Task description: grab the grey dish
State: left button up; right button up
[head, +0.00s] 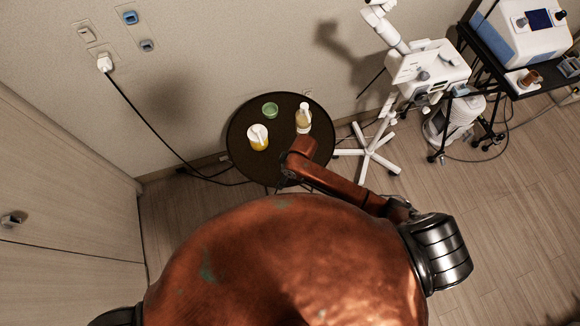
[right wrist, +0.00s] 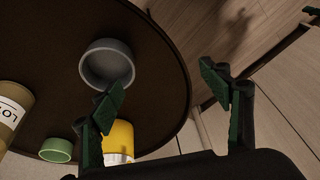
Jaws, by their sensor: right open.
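The grey dish (right wrist: 107,62) is a small round bowl on the dark round table (right wrist: 163,62), near its edge in the right wrist view. My right gripper (right wrist: 162,80) is open and empty. Its left finger in the picture overlaps the dish's lower right rim, and the dish is not between the fingers; I cannot tell whether they touch. In the head view my right arm reaches over the front of the table (head: 240,155) and hides the dish and most of the gripper.
A yellow jar (head: 258,143), a green dish (head: 270,110) and a lotion bottle (head: 303,120) stand on the table. The jar (right wrist: 118,140) is close to my right gripper's left finger in the wrist view. A white wheeled stand (head: 371,145) is right of the table.

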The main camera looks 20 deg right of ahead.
jog(key=w+d+n+h, duration=0.1)
jog(key=w, duration=0.1)
jog(key=w+d+r+n+h, duration=0.1)
jog(key=w, duration=0.1)
jog(key=w+d+r+n+g+h, duration=0.1)
jog(key=w, duration=0.1)
jog(key=shift+d+r+n, duration=0.15)
jog(key=shift+d+n, duration=0.2)
jog(key=shift+n, duration=0.05)
jog(key=f, duration=0.7)
jog(key=shift+s+d+f, duration=0.25)
jog(key=shift+s, duration=0.15)
jog(key=c, duration=1.2)
jog(key=shift+r, duration=0.15)
